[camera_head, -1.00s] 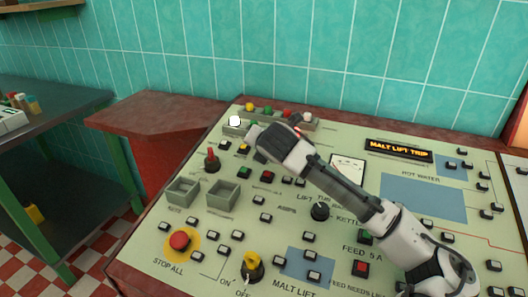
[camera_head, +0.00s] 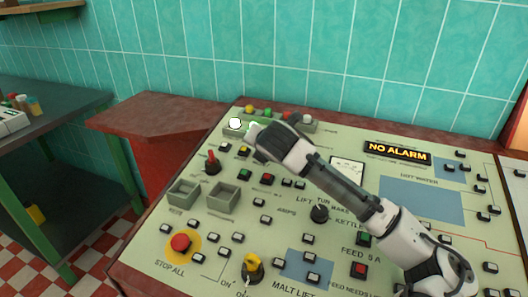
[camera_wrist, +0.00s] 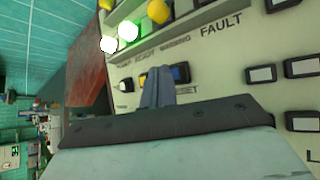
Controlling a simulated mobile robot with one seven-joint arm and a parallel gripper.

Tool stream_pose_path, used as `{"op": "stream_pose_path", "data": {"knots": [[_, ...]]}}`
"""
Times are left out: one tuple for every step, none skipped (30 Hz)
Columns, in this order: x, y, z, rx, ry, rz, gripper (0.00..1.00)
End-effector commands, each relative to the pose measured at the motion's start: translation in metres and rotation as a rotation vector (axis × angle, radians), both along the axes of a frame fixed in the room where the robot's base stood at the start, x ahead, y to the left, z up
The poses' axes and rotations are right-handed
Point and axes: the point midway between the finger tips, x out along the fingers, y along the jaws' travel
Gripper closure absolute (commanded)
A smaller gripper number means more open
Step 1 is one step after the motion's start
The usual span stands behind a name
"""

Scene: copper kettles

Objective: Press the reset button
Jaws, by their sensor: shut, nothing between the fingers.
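The reset button is most likely the small blue button in a dark frame (camera_wrist: 181,73) in the wrist view, with a label ending in "SET" (camera_wrist: 187,90) below it. The label's start is hidden by my fingers. My gripper (camera_wrist: 158,76) is shut and empty, its fingertips over or right beside this button; I cannot tell whether they touch it. In the head view my gripper (camera_head: 255,136) reaches the upper left of the sloping panel and covers the button. The alarm display (camera_head: 397,152) reads "NO ALARM".
A yellow button (camera_head: 243,149) is close to my fingertips. A row of lamps lies just beyond, with a lit white lamp (camera_wrist: 108,45) and a lit green lamp (camera_wrist: 127,32).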

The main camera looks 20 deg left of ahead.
Motion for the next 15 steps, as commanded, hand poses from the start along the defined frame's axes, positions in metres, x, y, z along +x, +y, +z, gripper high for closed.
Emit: {"op": "stream_pose_path", "data": {"knots": [[0.0,0.0,-0.001,0.0,0.0,0.0,1.0],[0.0,0.0,-0.001,0.0,0.0,0.0,1.0],[0.0,0.0,-0.001,0.0,0.0,0.0,1.0],[0.0,0.0,0.0,0.0,0.0,0.0,1.0],[0.0,0.0,0.0,0.0,0.0,0.0,1.0],[0.0,0.0,0.001,0.0,0.0,0.0,1.0],[0.0,0.0,0.002,0.0,0.0,0.0,1.0],[-0.001,0.0,0.004,0.0,0.0,0.0,1.0],[-0.001,0.0,0.007,0.0,0.0,0.0,1.0],[-0.002,0.0,0.01,0.001,0.0,0.001,1.0],[-0.002,0.0,0.013,0.001,0.0,0.001,1.0],[-0.003,0.0,0.017,0.001,0.0,0.001,1.0],[-0.003,0.0,0.02,0.001,0.0,0.001,1.0],[-0.004,0.0,0.023,0.0,0.0,0.0,1.0],[-0.005,0.0,0.027,0.0,0.0,0.0,1.0]]}}
